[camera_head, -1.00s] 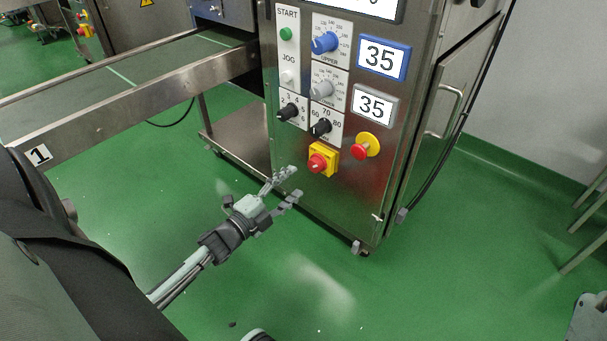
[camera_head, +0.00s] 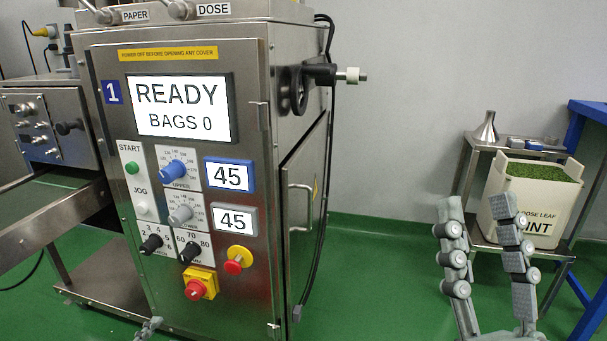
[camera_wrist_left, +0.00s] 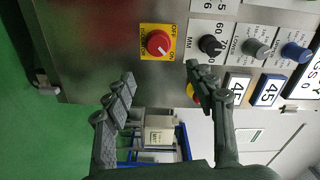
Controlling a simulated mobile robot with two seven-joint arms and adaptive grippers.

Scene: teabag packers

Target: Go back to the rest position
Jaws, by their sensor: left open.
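My right gripper (camera_head: 477,210) rises at the lower right of the head view, its two grey fingers pointing up and spread with nothing between them. Only a grey tip of my left gripper (camera_head: 150,328) shows at the bottom edge, below the machine's control panel (camera_head: 150,285). In the left wrist view my left gripper (camera_wrist_left: 160,80) is open and empty, its fingers apart in front of the sideways-looking panel. The display (camera_head: 180,108) reads READY, BAGS 0. The blue readout (camera_head: 228,174) and grey readout (camera_head: 233,219) both show 45.
A red switch on yellow (camera_head: 198,286) and an emergency button (camera_head: 239,261) sit low on the panel. A steel stand (camera_head: 483,147) at right holds a white mint bin (camera_head: 537,210). Green floor (camera_head: 375,280) is open between machine and stand.

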